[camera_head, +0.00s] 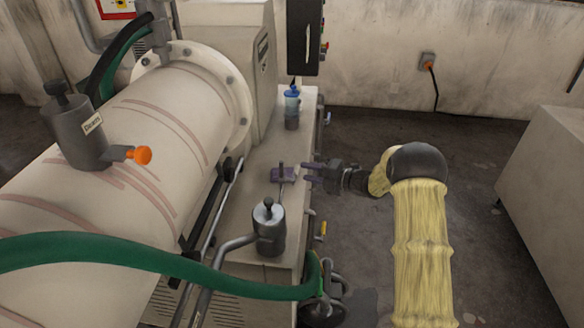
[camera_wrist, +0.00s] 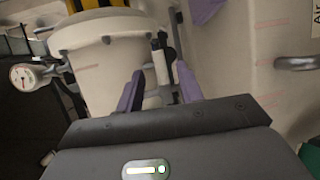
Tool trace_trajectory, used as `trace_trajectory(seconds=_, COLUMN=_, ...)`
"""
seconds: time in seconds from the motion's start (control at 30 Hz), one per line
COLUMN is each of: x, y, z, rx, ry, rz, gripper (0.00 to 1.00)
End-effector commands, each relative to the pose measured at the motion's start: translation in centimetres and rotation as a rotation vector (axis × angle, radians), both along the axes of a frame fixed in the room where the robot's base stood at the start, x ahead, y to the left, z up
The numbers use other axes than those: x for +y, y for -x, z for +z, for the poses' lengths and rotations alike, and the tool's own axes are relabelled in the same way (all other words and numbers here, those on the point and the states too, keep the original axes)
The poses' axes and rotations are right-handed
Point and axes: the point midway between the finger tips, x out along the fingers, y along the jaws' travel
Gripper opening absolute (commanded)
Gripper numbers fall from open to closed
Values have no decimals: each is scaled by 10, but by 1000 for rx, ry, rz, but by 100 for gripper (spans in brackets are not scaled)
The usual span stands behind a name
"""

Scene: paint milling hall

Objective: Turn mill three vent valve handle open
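A purple piece (camera_wrist: 205,8) also shows at the top edge of the wrist view.
A large pale mill drum (camera_head: 165,120) fills the left, with an orange-tipped valve labelled "Drain" (camera_head: 88,132). A green hose (camera_head: 140,258) crosses the front. A grey knobbed cylinder (camera_head: 269,228) stands near my gripper. A gauge (camera_wrist: 28,77) is at left in the wrist view.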

Motion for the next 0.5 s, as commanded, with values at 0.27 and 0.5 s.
trace_trajectory(seconds=0.27, x=44, y=-20, z=-8, rx=0, ry=-1, rz=2, gripper=37)
trace_trajectory(seconds=0.5, x=61, y=-28, z=-12, rx=1, ry=0, rz=0, gripper=37)
